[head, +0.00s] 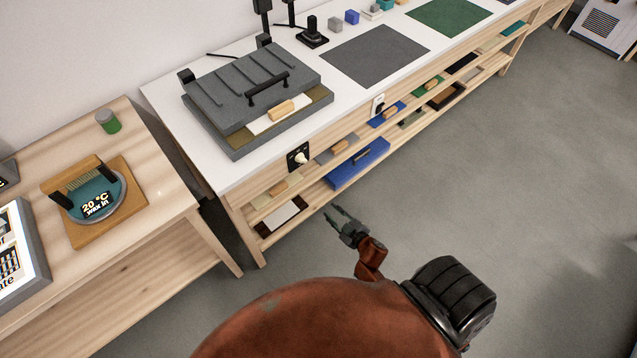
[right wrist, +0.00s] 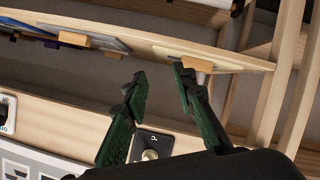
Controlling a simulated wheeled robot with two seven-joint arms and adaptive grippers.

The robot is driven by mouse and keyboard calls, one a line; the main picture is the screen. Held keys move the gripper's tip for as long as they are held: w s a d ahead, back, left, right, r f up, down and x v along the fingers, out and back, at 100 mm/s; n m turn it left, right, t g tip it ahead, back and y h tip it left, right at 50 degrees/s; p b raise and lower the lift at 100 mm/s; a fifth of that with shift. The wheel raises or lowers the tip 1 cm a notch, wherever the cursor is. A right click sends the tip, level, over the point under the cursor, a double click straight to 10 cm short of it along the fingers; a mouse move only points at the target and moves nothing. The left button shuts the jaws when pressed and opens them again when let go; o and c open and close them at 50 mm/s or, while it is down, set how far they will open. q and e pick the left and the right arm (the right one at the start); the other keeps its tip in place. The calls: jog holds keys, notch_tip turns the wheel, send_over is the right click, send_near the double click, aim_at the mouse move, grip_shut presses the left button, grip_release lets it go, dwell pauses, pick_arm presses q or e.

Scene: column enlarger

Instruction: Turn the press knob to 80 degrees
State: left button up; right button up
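The press knob (head: 301,158) is a pale round knob on a black plate set in the front edge of the white-topped bench, below the grey press (head: 256,92). In the right wrist view the knob (right wrist: 150,155) shows low in the picture on its black plate, partly cut off by the gripper body; its angle is too small to read. My right gripper (head: 335,216) is in front of the bench, to the right of and below the knob in the head view, apart from it. Its fingers are spread and empty in the right wrist view (right wrist: 160,72). My left gripper is not seen.
A white socket (head: 378,105) is set in the same bench edge. The shelf below holds wooden-handled tools and a blue tray (head: 357,163). The grey floor (head: 480,190) at the right is clear.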

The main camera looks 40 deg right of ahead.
jog(key=w+r+n+t+b, duration=0.2)
jog(key=w+r+t, duration=0.15)
jog(key=r, duration=0.65)
jog(key=n+y+b, duration=0.2)
jog(key=n, duration=0.1)
send_near(304, 162)
jog(key=w, duration=0.1)
jog(key=shift+t, duration=0.45)
jog(key=shift+w+a+f+b, duration=0.1)
jog(key=shift+w+f+b, duration=0.15)
jog(key=shift+w, duration=0.75)
jog(key=shift+w+a+f+b, duration=0.1)
jog(key=shift+w+f+b, duration=0.1)
jog(key=shift+w, duration=0.8)
jog(key=shift+w+b, duration=0.3)
jog(key=shift+w, duration=1.1)
jog(key=shift+w+r, duration=0.15)
jog(key=shift+w, duration=0.05)
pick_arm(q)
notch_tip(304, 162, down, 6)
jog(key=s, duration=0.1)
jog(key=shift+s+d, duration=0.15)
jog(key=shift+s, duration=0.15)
